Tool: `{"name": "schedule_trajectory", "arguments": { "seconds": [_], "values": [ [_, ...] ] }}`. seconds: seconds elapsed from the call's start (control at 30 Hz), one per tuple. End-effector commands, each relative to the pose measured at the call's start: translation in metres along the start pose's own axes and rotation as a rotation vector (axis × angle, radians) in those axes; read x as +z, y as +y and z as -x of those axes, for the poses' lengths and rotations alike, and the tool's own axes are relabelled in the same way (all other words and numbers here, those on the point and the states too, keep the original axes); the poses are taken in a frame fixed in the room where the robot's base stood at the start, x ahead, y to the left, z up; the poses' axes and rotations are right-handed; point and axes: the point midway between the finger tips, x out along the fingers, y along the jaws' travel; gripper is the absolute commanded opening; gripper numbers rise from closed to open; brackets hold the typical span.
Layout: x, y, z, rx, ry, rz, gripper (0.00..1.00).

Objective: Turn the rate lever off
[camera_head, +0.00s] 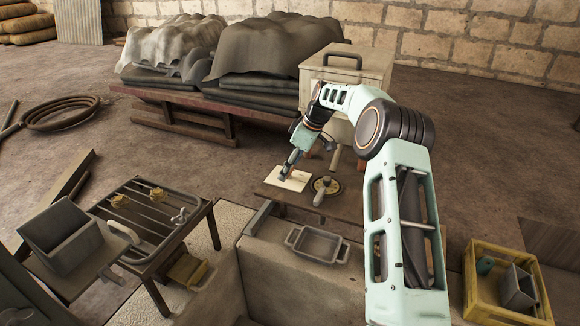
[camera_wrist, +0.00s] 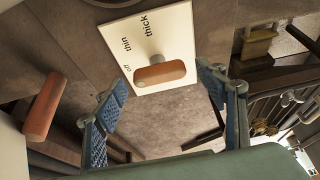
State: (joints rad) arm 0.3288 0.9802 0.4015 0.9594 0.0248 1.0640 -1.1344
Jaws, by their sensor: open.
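The rate lever's pale panel (camera_wrist: 165,38) fills the upper middle of the wrist view, lettered "off", "thin" and "thick". The lever's brown handle (camera_wrist: 160,74) sits on a grey post near the panel's lower edge; I cannot tell surely which word it is set to. My gripper (camera_wrist: 160,84) is open, its blue-padded fingers on either side of the handle and apart from it. In the head view the panel (camera_head: 297,181) lies low in the middle, with my gripper (camera_head: 287,170) over its left part; the lever is not clear there.
A round wheel with a handle (camera_head: 325,188) stands just right of the panel. Another brown handle (camera_wrist: 44,107) is at the left of the wrist view. A metal tray (camera_head: 317,244) lies in front, a barred table (camera_head: 150,215) to the left, a yellow crate (camera_head: 480,285) to the right.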

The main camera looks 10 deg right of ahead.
Motion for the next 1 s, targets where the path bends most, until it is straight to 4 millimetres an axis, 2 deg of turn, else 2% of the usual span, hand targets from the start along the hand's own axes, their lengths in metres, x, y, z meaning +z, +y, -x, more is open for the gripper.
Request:
{"name": "schedule_trajectory", "arguments": {
  "seconds": [0.23, 0.7, 0.83, 1.0],
  "values": [
    [0.000, 0.000, 0.010, 0.001, 0.000, -0.001, 0.65],
    [0.000, 0.001, 0.101, 0.003, 0.001, -0.001, 0.65],
    [0.000, 0.000, 0.114, 0.001, 0.000, 0.000, 0.65],
    [0.000, 0.000, 0.120, 0.000, 0.000, 0.000, 0.65]
  ]
}}
